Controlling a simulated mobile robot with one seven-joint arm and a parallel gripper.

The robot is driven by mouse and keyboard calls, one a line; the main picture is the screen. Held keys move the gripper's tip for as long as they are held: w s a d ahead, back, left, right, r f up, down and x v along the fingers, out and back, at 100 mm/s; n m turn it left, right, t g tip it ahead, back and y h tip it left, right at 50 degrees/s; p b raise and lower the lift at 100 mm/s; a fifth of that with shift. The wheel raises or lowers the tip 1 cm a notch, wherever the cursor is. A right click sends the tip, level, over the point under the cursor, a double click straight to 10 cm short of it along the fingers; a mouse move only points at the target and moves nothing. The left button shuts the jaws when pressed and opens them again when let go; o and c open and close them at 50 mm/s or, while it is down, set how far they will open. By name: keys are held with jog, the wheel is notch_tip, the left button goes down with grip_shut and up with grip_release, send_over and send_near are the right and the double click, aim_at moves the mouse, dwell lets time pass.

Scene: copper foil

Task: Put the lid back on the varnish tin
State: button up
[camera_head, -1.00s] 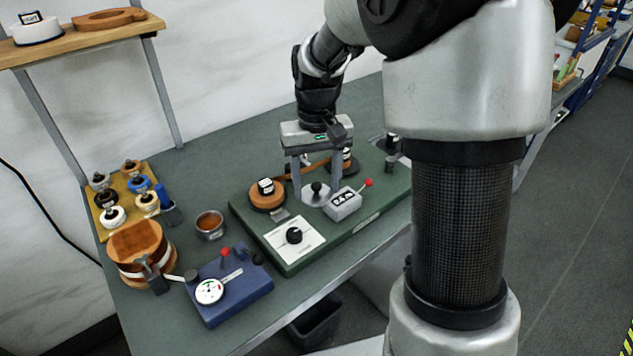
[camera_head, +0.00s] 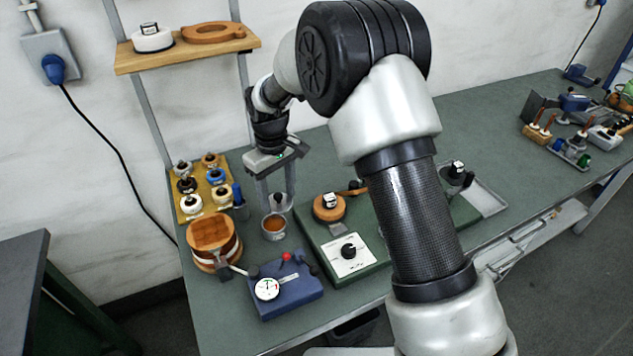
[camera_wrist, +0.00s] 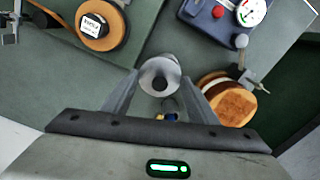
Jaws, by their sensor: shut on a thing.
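The varnish tin (camera_head: 273,228) is a small grey open can with orange-brown varnish, standing on the green bench. My gripper (camera_head: 277,206) is shut on the grey round lid (camera_head: 280,202), which has a knob on top. The lid is held above the bench, close by the tin and apart from it; I cannot tell its exact height. In the wrist view the lid (camera_wrist: 160,74) sits between the fingertips of my gripper (camera_wrist: 160,80). The tin is not clearly visible there.
A spool board (camera_head: 182,216) and a blue-handled tool (camera_head: 238,196) stand left of the tin. A green machine base (camera_head: 372,267) lies to the right.

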jog(key=shift+s+a+f+n, duration=0.1)
jog(key=shift+a+f+n, duration=0.05)
jog(key=shift+a, duration=0.35)
jog(key=shift+a+f+n, duration=0.1)
jog(key=shift+a+n, duration=0.05)
jog(key=shift+a, duration=0.3)
jog(key=shift+a+f, duration=0.1)
jog(key=shift+f, duration=0.05)
jog(key=shift+f+b, duration=1.85)
jog(key=shift+f, duration=1.2)
jog(key=shift+f, duration=0.1)
jog(key=o, duration=1.6)
